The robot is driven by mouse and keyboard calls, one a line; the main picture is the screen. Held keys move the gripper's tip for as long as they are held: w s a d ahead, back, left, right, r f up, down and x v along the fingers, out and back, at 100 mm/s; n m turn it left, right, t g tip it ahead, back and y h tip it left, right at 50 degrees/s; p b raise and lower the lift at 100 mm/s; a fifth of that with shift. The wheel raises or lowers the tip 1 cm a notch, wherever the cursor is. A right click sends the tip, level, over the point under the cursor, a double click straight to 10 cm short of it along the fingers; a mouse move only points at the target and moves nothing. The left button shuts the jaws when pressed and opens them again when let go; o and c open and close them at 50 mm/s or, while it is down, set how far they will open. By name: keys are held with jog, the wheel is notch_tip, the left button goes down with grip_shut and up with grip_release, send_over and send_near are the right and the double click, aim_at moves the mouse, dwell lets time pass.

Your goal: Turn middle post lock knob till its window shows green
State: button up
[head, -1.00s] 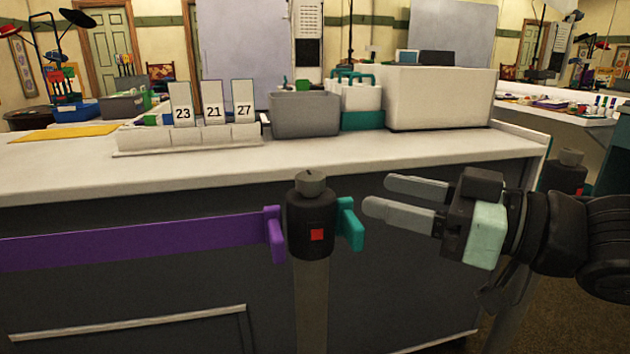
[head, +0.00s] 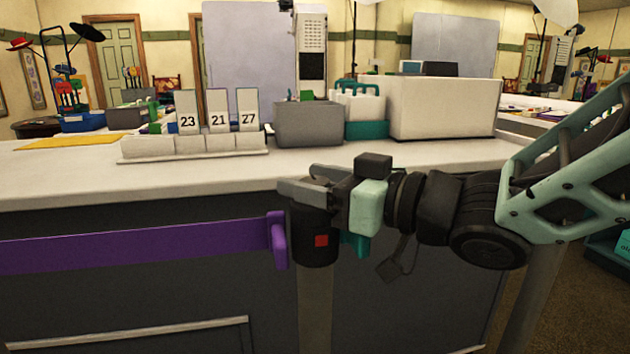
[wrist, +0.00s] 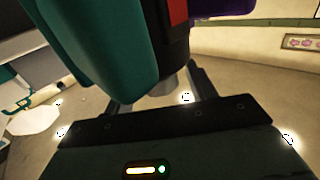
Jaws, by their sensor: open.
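The middle post's black lock head (head: 312,232) stands upright in front of the counter. Its small square window (head: 321,240) shows red; part of the red also shows in the wrist view (wrist: 178,12). My gripper (head: 305,186) reaches in from the right at the top of the lock head. Its jaws are open, with one finger on each side of the grey knob (wrist: 168,84). In the head view the fingers mostly hide the knob. I cannot tell whether either finger touches it.
A purple belt (head: 140,242) runs left from the post, ending in a purple clip. A teal clip (head: 361,245) sits on the post's right side, large in the wrist view. Behind is the white counter (head: 60,182) with number cards 23, 21, 27 and a grey bin (head: 309,125).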

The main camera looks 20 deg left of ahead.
jog(key=c, duration=1)
jog(key=shift+o, duration=0.2)
jog(key=shift+r+g+p, duration=0.1)
jog(key=shift+g+p, duration=0.3)
jog(key=shift+p, duration=0.15)
jog(key=n+g+p, duration=0.3)
jog(key=g+p, duration=0.1)
jog(key=shift+w+r, duration=0.15)
jog(key=n+g+p, duration=0.2)
jog(key=g+p, duration=0.1)
jog(key=n+g+h+p, duration=0.1)
jog(key=n+g+p, duration=0.1)
jog(key=g, duration=0.2)
jog(key=shift+n+p, duration=0.4)
jog(key=n+g+h+p, duration=0.3)
jog(key=n+g+h, duration=0.1)
jog(key=g, duration=0.1)
jog(key=shift+n+g+h+p, duration=0.3)
jog(key=shift+g+h+p, duration=0.1)
jog(key=shift+f+n+g+h+p, duration=0.15)
jog(key=shift+n+g+h+p, duration=0.3)
jog(key=shift+n+g+h, duration=0.8)
jog(key=shift+f+n+g+h+p, duration=0.1)
jog(key=shift+n+g+h+p, duration=0.35)
jog(key=shift+n+h, duration=0.9)
jog(key=shift+h, duration=0.7)
jog(key=o, duration=1)
jog(key=shift+s, duration=0.2)
jog(key=shift+c, duration=0.2)
